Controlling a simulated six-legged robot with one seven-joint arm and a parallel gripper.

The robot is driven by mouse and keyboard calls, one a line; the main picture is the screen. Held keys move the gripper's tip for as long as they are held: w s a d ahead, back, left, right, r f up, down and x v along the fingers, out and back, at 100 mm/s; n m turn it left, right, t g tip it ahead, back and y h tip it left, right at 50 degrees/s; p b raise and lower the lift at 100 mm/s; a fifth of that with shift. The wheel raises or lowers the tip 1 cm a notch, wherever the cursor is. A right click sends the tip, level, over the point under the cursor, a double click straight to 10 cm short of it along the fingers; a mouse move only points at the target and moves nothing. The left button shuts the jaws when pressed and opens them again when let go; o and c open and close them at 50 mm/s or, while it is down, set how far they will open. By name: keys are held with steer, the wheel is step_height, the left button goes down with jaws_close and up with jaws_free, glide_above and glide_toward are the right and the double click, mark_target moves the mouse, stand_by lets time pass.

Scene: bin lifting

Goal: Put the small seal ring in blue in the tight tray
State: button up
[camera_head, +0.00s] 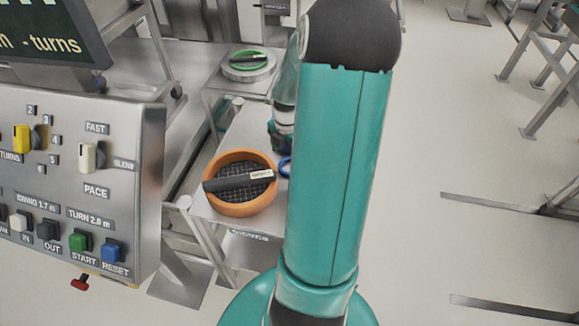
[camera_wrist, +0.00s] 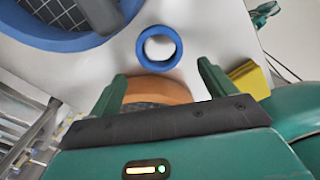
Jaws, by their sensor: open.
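The small blue seal ring (camera_wrist: 159,30) lies flat on a pale table, its hole showing the table surface. In the head view part of a blue ring shape (camera_head: 284,167) shows beside an orange round tray (camera_head: 232,208), mostly behind my arm. My gripper (camera_wrist: 162,70) is open and empty, its two green fingers spread on the near side of the ring. A larger blue round tray (camera_wrist: 65,42) with a dark mesh floor is at the wrist view's upper left. Which tray is the tight one I cannot tell; labels are too small to read.
The orange tray has a dark mesh floor and a black labelled bar across it. A green round tray (camera_head: 248,66) stands on a farther table. A yellow block (camera_wrist: 250,78) lies right of my gripper. A control panel (camera_head: 80,185) stands at left; open floor lies right.

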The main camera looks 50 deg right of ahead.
mark_target(288, 170)
step_height(288, 170, down, 5)
steer(key=shift+f, duration=0.15)
steer(key=c, duration=1.1)
steer(key=shift+c, duration=0.2)
